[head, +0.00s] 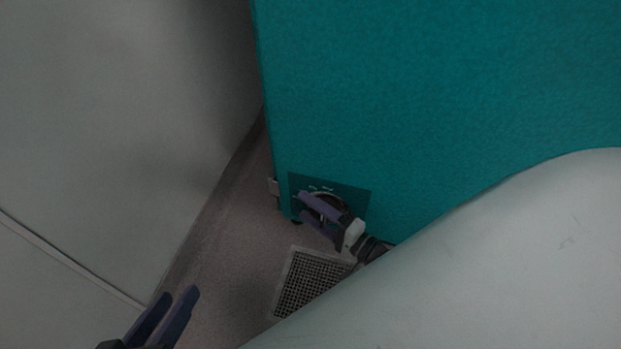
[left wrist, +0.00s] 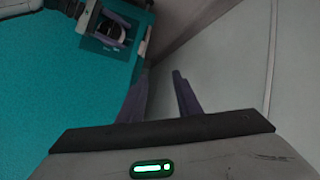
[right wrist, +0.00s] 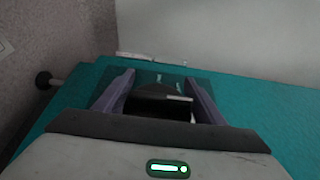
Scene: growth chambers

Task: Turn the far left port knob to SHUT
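The port knob (head: 341,200) is a dark round knob with a pale rim on a darker teal plate (head: 362,195), low on the teal chamber wall. My right gripper (head: 304,204) is at the knob. In the right wrist view its fingers (right wrist: 159,76) stand apart, one on each side of the dark knob (right wrist: 158,102). Whether they press on it is not clear. A pale line (right wrist: 180,98) on the knob points sideways; the plate's lettering is too small to read. My left gripper (head: 180,291) is open and empty, away from the knob, at the lower left.
The teal chamber (head: 430,90) fills the upper right, with a small fitting (head: 273,187) at its left edge. A pale wall (head: 110,100) stands on the left. A floor grate (head: 308,285) lies below the knob. A narrow floor strip is free between wall and chamber.

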